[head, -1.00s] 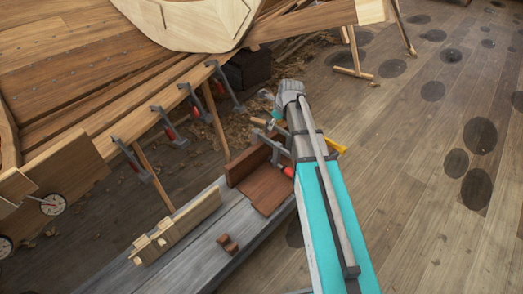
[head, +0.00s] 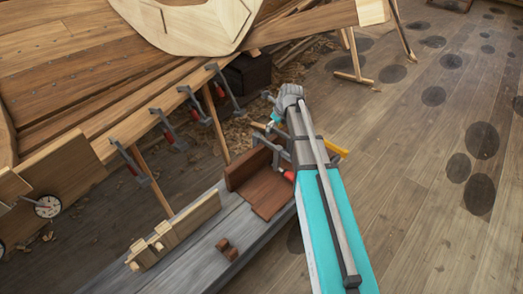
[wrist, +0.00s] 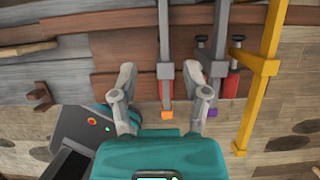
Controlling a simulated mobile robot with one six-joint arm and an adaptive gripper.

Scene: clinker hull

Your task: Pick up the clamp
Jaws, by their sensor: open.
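In the wrist view, my gripper (wrist: 161,88) is open, with one finger on either side of a grey bar clamp (wrist: 166,50) that has an orange end and a red handle. I cannot tell whether the fingers touch it. A second grey clamp (wrist: 219,42) with a purple end stands just right of the right finger, and a yellow clamp (wrist: 258,80) is further right. In the head view, my gripper (head: 268,125) is beside the bench end, partly hidden by my arm. A red handle (head: 288,175) and the yellow clamp (head: 335,149) show around the arm.
The grey bench (head: 195,250) carries brown boards (head: 268,198), a pale wooden piece (head: 175,230) and small brown blocks (head: 226,248). Several other clamps (head: 168,130) hang along the hull planks (head: 90,60). The floor at right is mostly open.

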